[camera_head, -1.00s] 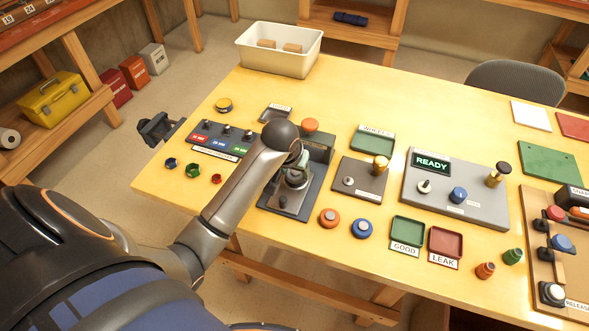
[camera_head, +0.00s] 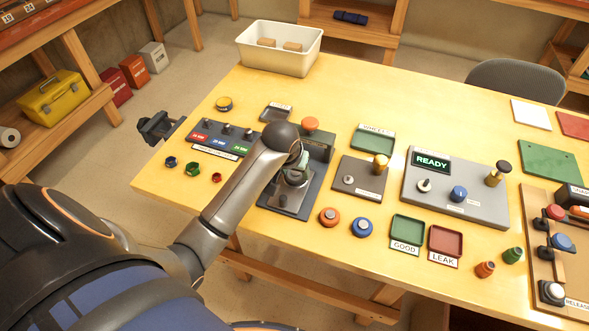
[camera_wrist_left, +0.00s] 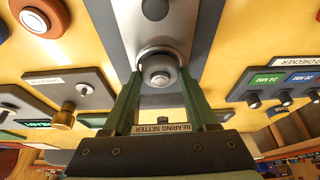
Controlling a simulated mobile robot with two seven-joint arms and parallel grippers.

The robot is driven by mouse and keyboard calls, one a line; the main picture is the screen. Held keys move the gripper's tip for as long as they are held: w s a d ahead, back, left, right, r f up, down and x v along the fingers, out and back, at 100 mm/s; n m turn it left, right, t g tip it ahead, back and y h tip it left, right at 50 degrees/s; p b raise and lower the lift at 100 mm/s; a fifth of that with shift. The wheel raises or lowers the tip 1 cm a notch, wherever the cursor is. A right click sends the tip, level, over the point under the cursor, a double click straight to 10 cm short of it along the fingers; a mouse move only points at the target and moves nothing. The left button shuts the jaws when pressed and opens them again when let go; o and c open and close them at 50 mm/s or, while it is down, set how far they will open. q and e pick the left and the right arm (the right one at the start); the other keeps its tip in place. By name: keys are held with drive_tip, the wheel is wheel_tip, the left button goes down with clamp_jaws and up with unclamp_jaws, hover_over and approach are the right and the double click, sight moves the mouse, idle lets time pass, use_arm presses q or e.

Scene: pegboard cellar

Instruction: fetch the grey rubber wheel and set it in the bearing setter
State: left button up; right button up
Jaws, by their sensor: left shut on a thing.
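The bearing setter (camera_head: 316,146) is a dark grey fixture with an orange knob, near the table's front left edge. Its name label shows in the left wrist view (camera_wrist_left: 165,128). My left gripper (camera_wrist_left: 160,80) is at the setter, low over its metal seat, and also shows in the head view (camera_head: 295,172). Its green fingers are shut on a small round grey piece, which looks like the grey rubber wheel (camera_wrist_left: 158,72). I cannot tell whether the wheel rests fully in the seat. In the head view my gripper hides the wheel. My right gripper is not in view.
A green tray (camera_head: 362,147) at the back looks empty. A checker panel (camera_head: 213,150) stands left of the setter, and a plate with a brass knob (camera_head: 380,162) stands right. Orange (camera_head: 329,217) and blue (camera_head: 362,228) round parts lie close in front.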

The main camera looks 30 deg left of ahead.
use_arm(q)
drive_tip(key=shift+f, duration=0.1)
drive_tip(key=o, duration=1.5)
drive_tip(key=shift+o, duration=0.2)
drive_tip(key=shift+r, duration=3.15)
